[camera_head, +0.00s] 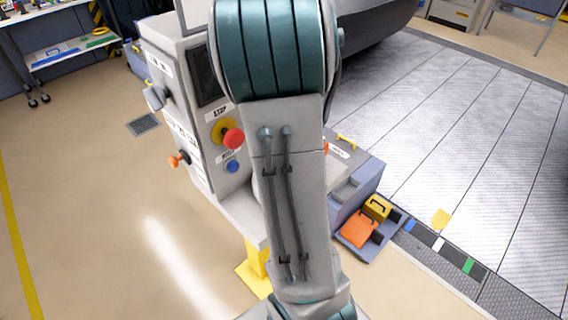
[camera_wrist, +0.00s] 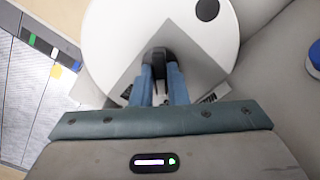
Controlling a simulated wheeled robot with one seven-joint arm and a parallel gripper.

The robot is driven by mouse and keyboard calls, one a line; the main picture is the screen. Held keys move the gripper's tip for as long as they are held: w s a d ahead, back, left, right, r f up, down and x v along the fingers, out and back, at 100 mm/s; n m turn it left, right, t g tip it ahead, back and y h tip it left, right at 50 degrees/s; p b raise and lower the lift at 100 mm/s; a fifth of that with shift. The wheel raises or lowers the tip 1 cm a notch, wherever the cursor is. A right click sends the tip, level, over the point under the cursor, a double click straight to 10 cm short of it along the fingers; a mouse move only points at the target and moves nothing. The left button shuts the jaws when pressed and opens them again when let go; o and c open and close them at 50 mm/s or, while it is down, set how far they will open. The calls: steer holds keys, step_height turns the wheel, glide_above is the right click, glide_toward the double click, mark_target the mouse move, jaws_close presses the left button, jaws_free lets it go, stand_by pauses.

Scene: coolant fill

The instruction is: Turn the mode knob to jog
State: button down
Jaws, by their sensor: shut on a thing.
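A dark knob (camera_wrist: 158,54), which I take to be the mode knob, stands at the middle of a round white disc (camera_wrist: 125,30) in the wrist view. My gripper (camera_wrist: 160,74) is shut on the knob, with one blue finger on each side of it. A black round mark (camera_wrist: 207,10) shows near the disc's upper right edge. A printed label at the disc's lower edge is mostly hidden by the gripper, and I cannot read it. In the head view my arm covers the gripper and the knob.
A grey control cabinet (camera_head: 205,185) carries a red stop button (camera_head: 233,138) and a blue button (camera_head: 232,166); a blue button also shows in the wrist view (camera_wrist: 314,58). Orange and yellow cases (camera_head: 360,229) sit low at right. Open floor (camera_head: 100,220) lies at left.

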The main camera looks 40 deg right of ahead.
steer(key=shift+w+r, duration=0.1)
steer(key=c, duration=1.4)
jaws_free()
steer(key=shift+c, duration=0.2)
step_height(320, 180, up, 14)
steer(key=shift+b, duration=0.35)
steer(key=s+a+f+n+t, duration=0.1)
steer(key=s+a+n, duration=0.2)
steer(key=a, duration=0.7)
steer(key=s+a+f+n+t, duration=0.1)
steer(key=s+a+n+t, duration=0.1)
steer(key=s+a+n, duration=0.2)
steer(key=s+a, duration=0.3)
steer(key=a, duration=0.3)
steer(key=shift+t, duration=0.3)
